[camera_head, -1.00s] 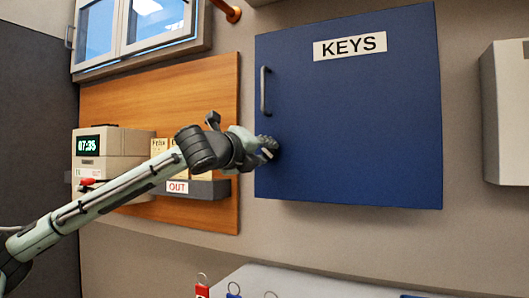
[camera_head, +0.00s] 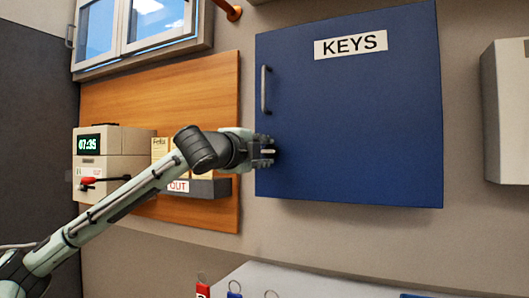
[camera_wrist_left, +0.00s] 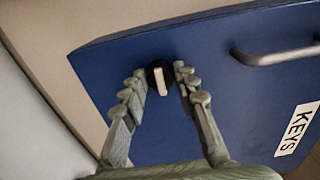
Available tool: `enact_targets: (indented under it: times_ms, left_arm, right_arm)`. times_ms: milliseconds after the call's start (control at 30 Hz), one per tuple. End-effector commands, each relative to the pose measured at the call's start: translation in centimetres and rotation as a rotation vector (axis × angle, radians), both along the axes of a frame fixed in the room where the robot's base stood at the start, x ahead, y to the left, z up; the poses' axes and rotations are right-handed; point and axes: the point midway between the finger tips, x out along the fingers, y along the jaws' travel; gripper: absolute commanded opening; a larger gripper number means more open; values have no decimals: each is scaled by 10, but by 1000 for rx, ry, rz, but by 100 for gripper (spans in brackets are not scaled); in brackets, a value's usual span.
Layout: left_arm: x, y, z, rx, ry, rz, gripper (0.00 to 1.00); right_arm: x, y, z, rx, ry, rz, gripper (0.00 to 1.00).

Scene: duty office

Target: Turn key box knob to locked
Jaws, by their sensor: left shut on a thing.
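The blue key box (camera_head: 350,120) has its door closed, with a KEYS label (camera_head: 350,44) and a grey upright handle (camera_head: 265,90) at its left edge. The knob (camera_wrist_left: 160,78) is low on the door's left side; in the left wrist view it has a dark round base and a pale bar. My left gripper (camera_head: 272,151) is at the knob, its fingers on both sides of it and closed on it. It also shows in the left wrist view (camera_wrist_left: 158,82). In the head view the gripper mostly hides the knob. My right gripper is out of view.
A wooden board (camera_head: 215,95) on the left carries an OUT tray (camera_head: 205,188) behind my left arm. A clock unit (camera_head: 95,150) stands beside it. A pale box (camera_head: 507,112) is on the wall at right.

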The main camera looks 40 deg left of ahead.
Motion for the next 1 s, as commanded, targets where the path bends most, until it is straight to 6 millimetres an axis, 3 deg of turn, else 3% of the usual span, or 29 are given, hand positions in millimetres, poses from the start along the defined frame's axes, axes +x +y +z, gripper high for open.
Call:
enact_targets:
  times_ms: [533, 567, 700, 1000]
  left_arm:
    - [0, 0, 0, -25, -8, 0, 0]
    - [0, 0, 0, -25, -8, 0, 31]
    - [0, 0, 0, -24, -8, 0, 49]
    - [0, 0, 0, -23, -7, 0, 50]
  right_arm:
    - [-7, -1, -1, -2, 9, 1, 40]
    - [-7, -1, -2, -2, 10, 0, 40]
    - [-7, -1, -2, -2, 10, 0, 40]
    - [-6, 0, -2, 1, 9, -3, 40]
